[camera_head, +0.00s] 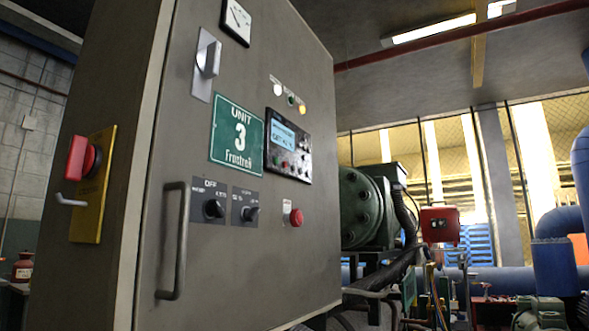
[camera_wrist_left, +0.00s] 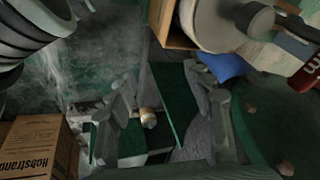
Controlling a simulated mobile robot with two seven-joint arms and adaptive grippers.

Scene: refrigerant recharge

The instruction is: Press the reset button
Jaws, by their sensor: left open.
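A grey control cabinet (camera_head: 260,90) fills the left and middle of the head view. A round red button (camera_head: 296,217) sits on a small light plate low on its front. Small buttons, some red, line the lower part of a display panel (camera_head: 287,147). I cannot read which button is marked reset. My left gripper (camera_wrist_left: 170,112) is open in the left wrist view, with nothing between its fingers. No gripper shows in the head view, and no button shows in the wrist view.
The cabinet front also carries a long door handle (camera_head: 174,240), two rotary switches (camera_head: 213,208) and a lever switch (camera_head: 208,60). Machinery (camera_head: 372,210) and pipes stand to its right. A cardboard box (camera_wrist_left: 38,148) lies left of my left gripper in the wrist view.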

